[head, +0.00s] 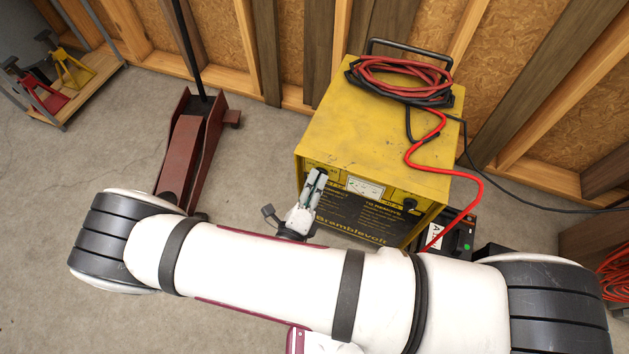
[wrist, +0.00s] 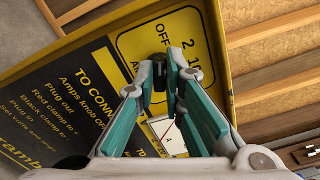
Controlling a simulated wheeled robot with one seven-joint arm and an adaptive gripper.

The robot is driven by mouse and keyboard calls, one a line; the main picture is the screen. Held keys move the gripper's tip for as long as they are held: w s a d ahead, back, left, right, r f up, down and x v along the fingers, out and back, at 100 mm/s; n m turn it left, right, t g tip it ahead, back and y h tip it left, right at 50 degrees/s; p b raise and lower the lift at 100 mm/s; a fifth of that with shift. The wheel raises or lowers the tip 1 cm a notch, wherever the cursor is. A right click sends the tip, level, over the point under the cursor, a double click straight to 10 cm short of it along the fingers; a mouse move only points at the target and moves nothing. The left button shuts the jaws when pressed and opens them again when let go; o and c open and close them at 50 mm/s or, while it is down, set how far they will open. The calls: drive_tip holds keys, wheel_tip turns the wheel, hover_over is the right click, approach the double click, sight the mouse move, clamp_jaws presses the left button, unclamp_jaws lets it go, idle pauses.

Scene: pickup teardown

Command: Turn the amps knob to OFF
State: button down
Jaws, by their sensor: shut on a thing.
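The yellow battery charger (head: 375,128) stands on the floor with its labelled front panel facing me. In the wrist view, a black knob (wrist: 159,60) sits on the yellow panel (wrist: 128,50) beside the printed marks OFF, 2 and 10. My gripper (wrist: 167,66) is closed around this knob, with a fingertip on either side. In the head view my gripper (head: 316,180) is at the upper left of the charger's front and mostly hides the knob. The knob's pointer is hidden, so I cannot tell its setting.
A second black knob (head: 409,204) is right of the meter (head: 366,188). Red and black cables (head: 402,80) lie coiled on top, and a red lead runs down to a dark battery (head: 455,238). A red floor jack (head: 187,147) stands left. Open concrete floor lies between.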

drive_tip(key=c, duration=1.7)
unclamp_jaws()
drive_tip(key=shift+s, duration=0.1)
drive_tip(key=v, duration=1.2)
drive_tip(key=shift+r, duration=0.1)
